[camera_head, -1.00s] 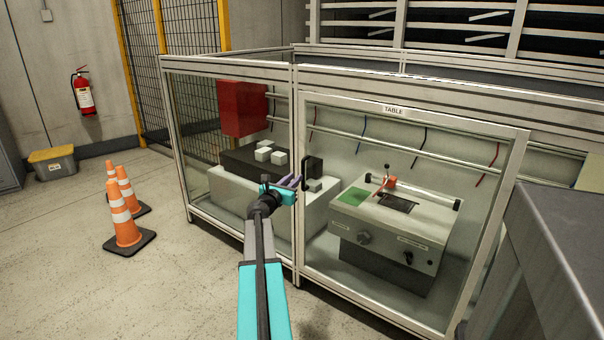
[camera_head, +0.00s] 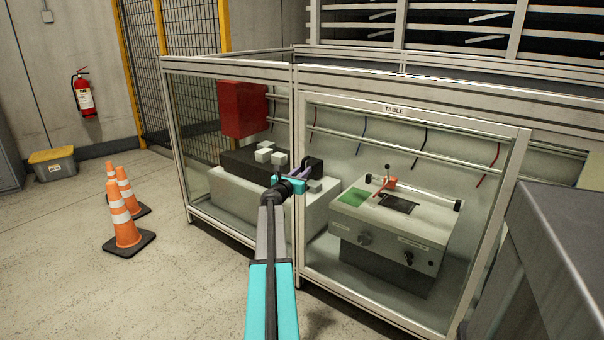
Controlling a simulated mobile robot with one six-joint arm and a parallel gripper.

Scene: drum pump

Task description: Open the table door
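The table door (camera_head: 412,111) is a framed clear panel with a "TABLE" label (camera_head: 395,110) on its top rail. It looks closed in the enclosure front. Its dark handle, on the left side of the door, is now mostly hidden behind my gripper. My gripper (camera_head: 303,171) is at the handle's place, at the end of my teal and grey arm. The view is too small to tell whether the fingers are around the handle, touching it or just in front of it.
Behind the door stands a grey machine (camera_head: 395,225) with a red lever (camera_head: 386,184). The left bay holds a red box (camera_head: 242,108) and white blocks (camera_head: 264,155). Orange cones (camera_head: 124,225) stand on the floor at left. A dark grey cabinet (camera_head: 565,225) is close at right.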

